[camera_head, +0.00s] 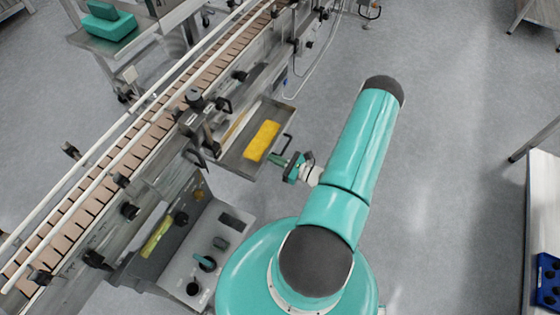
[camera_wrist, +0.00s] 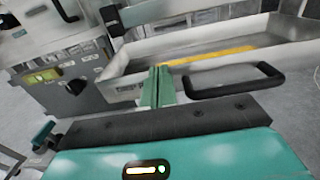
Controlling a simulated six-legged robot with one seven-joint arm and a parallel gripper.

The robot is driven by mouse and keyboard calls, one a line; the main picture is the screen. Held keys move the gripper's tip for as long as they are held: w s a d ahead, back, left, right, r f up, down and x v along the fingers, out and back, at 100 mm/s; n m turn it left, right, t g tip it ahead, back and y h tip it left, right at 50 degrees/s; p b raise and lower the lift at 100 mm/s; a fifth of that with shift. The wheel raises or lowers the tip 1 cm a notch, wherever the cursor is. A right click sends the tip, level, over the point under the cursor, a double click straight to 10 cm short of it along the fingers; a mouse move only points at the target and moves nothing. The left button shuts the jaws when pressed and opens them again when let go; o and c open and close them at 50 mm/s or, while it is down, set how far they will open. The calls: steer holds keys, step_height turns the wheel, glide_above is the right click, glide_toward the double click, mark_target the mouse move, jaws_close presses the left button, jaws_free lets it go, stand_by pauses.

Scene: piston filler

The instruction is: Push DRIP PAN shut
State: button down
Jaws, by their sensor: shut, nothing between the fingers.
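The drip pan (camera_head: 236,168) is a grey metal tray pulled out from the side of the conveyor machine. A yellow block (camera_head: 262,140) lies in it. A black bar handle (camera_head: 283,148) is on its front, and the handle also shows in the wrist view (camera_wrist: 240,84). My gripper (camera_head: 274,158) is shut and empty, close to the pan's front face, beside the handle. In the wrist view the green fingers (camera_wrist: 157,72) are together just left of the handle, in front of the pan's front wall (camera_wrist: 200,80). I cannot tell whether they touch the wall.
The conveyor (camera_head: 150,130) runs diagonally behind the pan. A control panel box (camera_head: 185,245) with knobs stands below left of the pan. A table with a blue crate (camera_head: 548,280) is at the far right. The floor (camera_head: 440,150) right of my arm is clear.

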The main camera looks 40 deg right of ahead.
mark_target(230, 146)
steer(key=x, duration=1.9)
steer(key=shift+w+a+f, duration=0.1)
steer(key=shift+w+f, duration=0.05)
steer(key=shift+w, duration=0.2)
steer(key=shift+w+a, duration=0.15)
steer(key=shift+w, duration=0.25)
steer(key=shift+w+a, duration=0.1)
steer(key=shift+w, duration=0.05)
